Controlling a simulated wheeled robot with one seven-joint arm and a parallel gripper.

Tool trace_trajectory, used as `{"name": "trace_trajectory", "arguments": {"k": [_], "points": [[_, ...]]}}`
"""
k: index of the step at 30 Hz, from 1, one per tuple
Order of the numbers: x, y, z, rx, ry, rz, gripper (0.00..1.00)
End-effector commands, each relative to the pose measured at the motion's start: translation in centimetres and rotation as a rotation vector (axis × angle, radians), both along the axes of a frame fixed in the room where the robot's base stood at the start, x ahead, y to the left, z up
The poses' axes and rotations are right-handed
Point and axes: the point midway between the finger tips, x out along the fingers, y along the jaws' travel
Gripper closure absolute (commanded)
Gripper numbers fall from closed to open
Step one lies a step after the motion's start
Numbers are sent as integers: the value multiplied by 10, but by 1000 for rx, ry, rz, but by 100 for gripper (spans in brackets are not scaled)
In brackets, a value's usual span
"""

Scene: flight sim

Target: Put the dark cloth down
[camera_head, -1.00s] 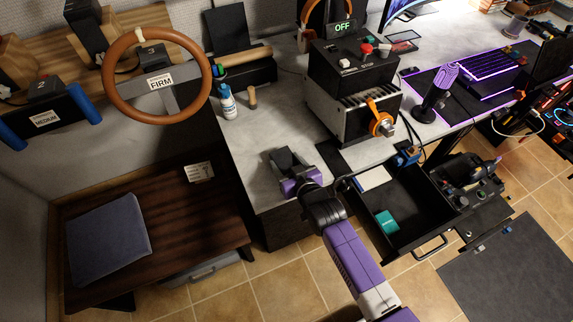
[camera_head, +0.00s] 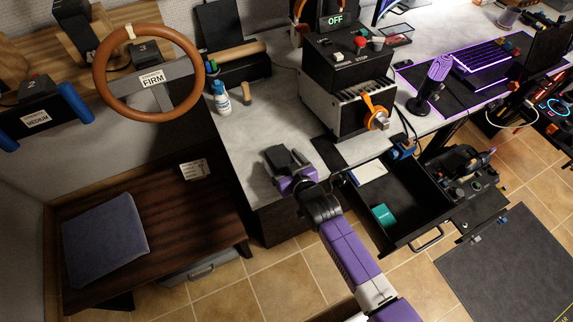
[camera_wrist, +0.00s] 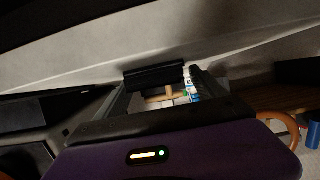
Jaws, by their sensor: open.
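A dark blue-grey folded cloth or pad (camera_head: 105,240) lies flat on the low dark wooden bench (camera_head: 195,225) at the left. A small flat black patch (camera_head: 327,152) lies on the desk by the machine's foot; I cannot tell whether it is cloth. My gripper (camera_head: 285,160) is over the desk's front edge, well to the right of the bench. In the wrist view my gripper (camera_wrist: 165,95) is open, with no cloth visible between its fingers. A white-and-blue bottle (camera_wrist: 190,85) and a wooden peg show beyond the fingers.
The black machine (camera_head: 348,85) stands right of my gripper. An open drawer (camera_head: 405,205) holding a teal box (camera_head: 383,215) juts out below it. A steering wheel (camera_head: 150,72) hangs above the bench. The bench's right part is mostly clear, with a card at its back.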

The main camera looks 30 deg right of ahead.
Motion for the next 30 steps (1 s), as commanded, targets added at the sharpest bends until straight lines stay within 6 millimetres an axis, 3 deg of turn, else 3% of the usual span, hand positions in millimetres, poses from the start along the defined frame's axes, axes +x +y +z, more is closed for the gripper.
{"name": "trace_trajectory", "arguments": {"k": [5, 18, 24, 30], "points": [[-16, 0, 7, 0, 1, 0, 19], [-92, 0, 38, 0, 1, 0, 19], [-108, 0, 46, 0, 1, 0, 19], [-111, 0, 48, 0, 0, 0, 19]]}}
